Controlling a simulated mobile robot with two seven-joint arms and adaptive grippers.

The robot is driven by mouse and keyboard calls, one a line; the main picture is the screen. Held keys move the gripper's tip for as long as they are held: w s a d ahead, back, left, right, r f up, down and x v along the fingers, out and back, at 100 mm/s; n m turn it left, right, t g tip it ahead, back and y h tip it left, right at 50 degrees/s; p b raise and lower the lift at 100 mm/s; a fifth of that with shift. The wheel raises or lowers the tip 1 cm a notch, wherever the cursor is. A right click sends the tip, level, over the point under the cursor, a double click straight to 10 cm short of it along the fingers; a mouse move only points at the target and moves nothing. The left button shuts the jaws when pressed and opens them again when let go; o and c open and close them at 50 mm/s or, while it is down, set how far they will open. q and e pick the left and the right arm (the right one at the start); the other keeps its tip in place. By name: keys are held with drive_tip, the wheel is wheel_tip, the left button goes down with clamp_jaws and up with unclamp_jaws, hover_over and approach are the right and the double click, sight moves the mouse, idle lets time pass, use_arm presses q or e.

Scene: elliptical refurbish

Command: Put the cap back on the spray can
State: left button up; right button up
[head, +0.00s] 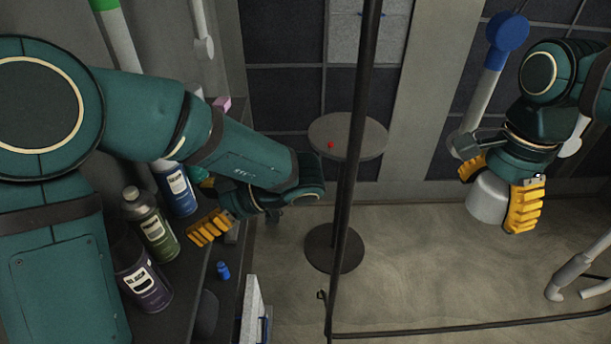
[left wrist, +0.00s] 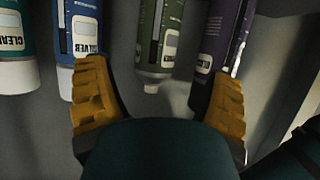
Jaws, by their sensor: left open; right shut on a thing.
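An olive-green spray can (head: 158,228) with a bare nozzle on top stands among other bottles on the shelf at left. In the left wrist view the green can (left wrist: 160,38) appears upside down, its pale nozzle pointing down between my fingers. My left gripper (left wrist: 160,100) is open and empty near the bottles; one yellow finger shows beside the green can in the head view. My right gripper (head: 498,197) at right is shut on a pale grey, cup-shaped piece (head: 487,199) that looks like a cap, held in the air with its upper part hidden.
A blue bottle (head: 179,190) and a dark purple bottle (head: 140,270) flank the green can. A small blue item (head: 223,270) lies near the shelf edge. A round stand (head: 365,137) with a red dot and a dark upright post (head: 354,95) stand between my arms.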

sight(164, 222)
drive_tip(key=shift+w+a, duration=0.15)
drive_tip(key=shift+w, duration=0.15)
drive_tip(key=shift+s+d, duration=0.2)
drive_tip(key=shift+s, duration=0.1)
use_arm(q)
drive_tip(key=x, duration=0.7)
drive_tip(key=shift+w+b, duration=0.15)
drive_tip(key=shift+b, duration=0.25)
use_arm(e)
drive_tip(key=shift+w+f, duration=0.1)
drive_tip(key=shift+f, duration=0.3)
use_arm(q)
drive_tip(key=shift+a, duration=0.1)
drive_tip(key=x, duration=0.5)
drive_tip(key=shift+b, duration=0.4)
use_arm(e)
drive_tip(key=shift+a+f, duration=0.1)
drive_tip(key=shift+f, duration=0.3)
use_arm(q)
drive_tip(key=c, duration=1)
